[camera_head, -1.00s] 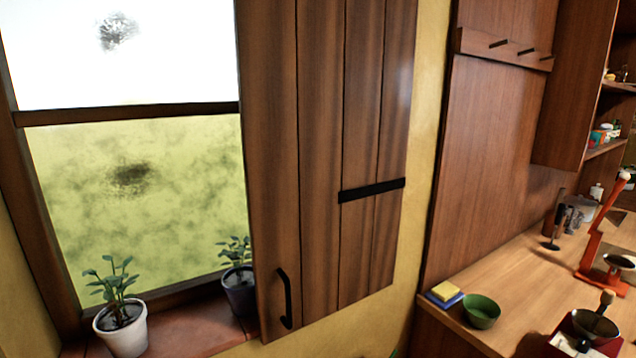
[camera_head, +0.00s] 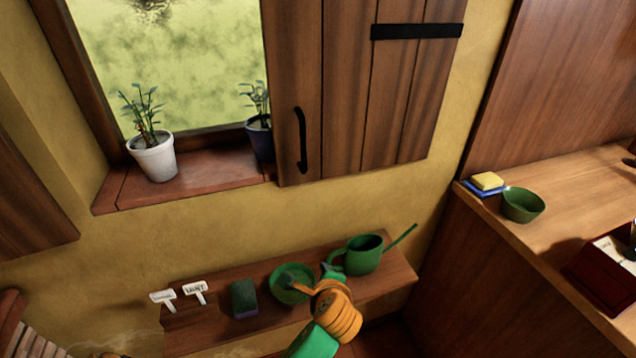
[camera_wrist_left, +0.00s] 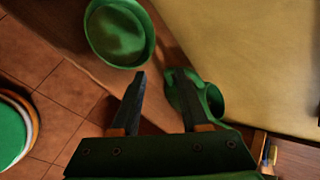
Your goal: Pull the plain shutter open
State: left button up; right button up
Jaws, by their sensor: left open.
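A plain brown wooden shutter (camera_head: 365,95) with vertical planks, a black strap and a black upright handle (camera_head: 301,140) stands at the right side of the window in the head view. My left gripper (camera_head: 314,281) is well below the handle, over the low shelf, between a green bowl and a green watering can. In the left wrist view its two dark fingers (camera_wrist_left: 161,80) are apart with nothing between them. Another wooden shutter (camera_head: 28,200) shows partly at the left edge. My right gripper is not in view.
The low shelf (camera_head: 222,329) holds a green bowl (camera_head: 290,295), watering can (camera_head: 362,257), sponge (camera_head: 244,298) and white labels (camera_head: 195,291). Potted plants (camera_head: 153,158) stand on the window sill (camera_head: 200,181). A wooden counter (camera_head: 560,205) is at right. The wall between sill and shelf is clear.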

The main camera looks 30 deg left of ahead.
pick_arm(q)
jog(key=w+a+r+m+t+y, duration=0.1)
jog(key=w+r+m+t+y, duration=0.3)
jog(key=r, duration=0.7)
jog(key=m+g+y+b, duration=0.1)
jog(key=m+g+y, duration=0.1)
jog(key=m+y, duration=0.35)
send_near(304, 136)
jog(key=x, duration=0.2)
jog(key=shift+n+g, duration=0.3)
jog(key=shift+n, duration=0.05)
jog(key=p+x, duration=0.1)
jog(key=x, duration=0.5)
jog(key=shift+w+a+r, duration=0.15)
jog(key=shift+r, duration=0.05)
jog(key=shift+w+a+f, duration=0.1)
jog(key=shift+w+a, duration=0.15)
jog(key=shift+d, duration=0.1)
jog(key=shift+c, duration=0.5)
grip_shut()
jog(key=shift+s, duration=0.1)
